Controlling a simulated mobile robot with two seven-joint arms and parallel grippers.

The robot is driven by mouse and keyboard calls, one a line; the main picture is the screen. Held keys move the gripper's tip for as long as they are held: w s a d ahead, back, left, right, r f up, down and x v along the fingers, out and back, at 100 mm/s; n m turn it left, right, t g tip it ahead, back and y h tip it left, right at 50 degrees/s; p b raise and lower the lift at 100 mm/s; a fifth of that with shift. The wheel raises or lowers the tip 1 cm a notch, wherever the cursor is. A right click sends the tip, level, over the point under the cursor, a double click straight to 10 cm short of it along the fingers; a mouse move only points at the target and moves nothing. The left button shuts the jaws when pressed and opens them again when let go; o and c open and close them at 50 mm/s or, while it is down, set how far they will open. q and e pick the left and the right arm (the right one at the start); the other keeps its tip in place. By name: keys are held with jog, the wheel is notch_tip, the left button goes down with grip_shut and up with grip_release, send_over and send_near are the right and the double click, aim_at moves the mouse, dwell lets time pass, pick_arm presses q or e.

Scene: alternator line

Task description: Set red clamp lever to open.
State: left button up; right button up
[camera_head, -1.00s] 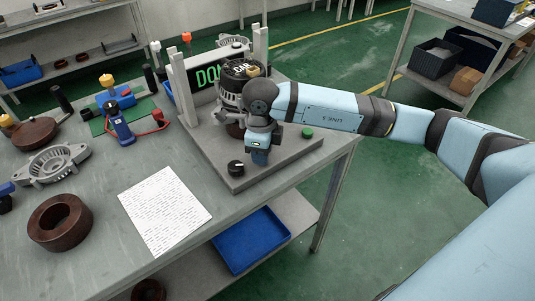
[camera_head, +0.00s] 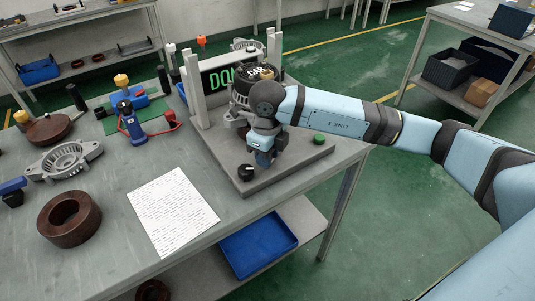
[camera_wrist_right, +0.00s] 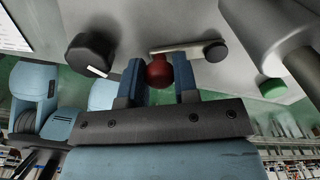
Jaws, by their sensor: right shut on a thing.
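The red clamp lever shows in the right wrist view as a red ball knob (camera_wrist_right: 158,72) beside a light metal arm (camera_wrist_right: 185,49) that runs to a round black pivot. My right gripper (camera_wrist_right: 158,82) is shut on the red knob, with one blue finger on each side of it. In the head view my right gripper (camera_head: 264,158) points down over the grey fixture base (camera_head: 300,152), in front of the alternator (camera_head: 241,88). The lever is hidden there behind my gripper and wrist. My left gripper is not in view.
On the base are a black knob (camera_head: 246,172) left of my gripper and a green button (camera_head: 319,139) to its right. A lit display (camera_head: 218,77) stands behind, between posts. A printed sheet (camera_head: 172,212) and a brown ring (camera_head: 69,218) lie on the bench to the left.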

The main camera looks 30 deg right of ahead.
jog(key=o, duration=0.9)
notch_tip(320, 180, up, 14)
jog(key=shift+f, duration=0.1)
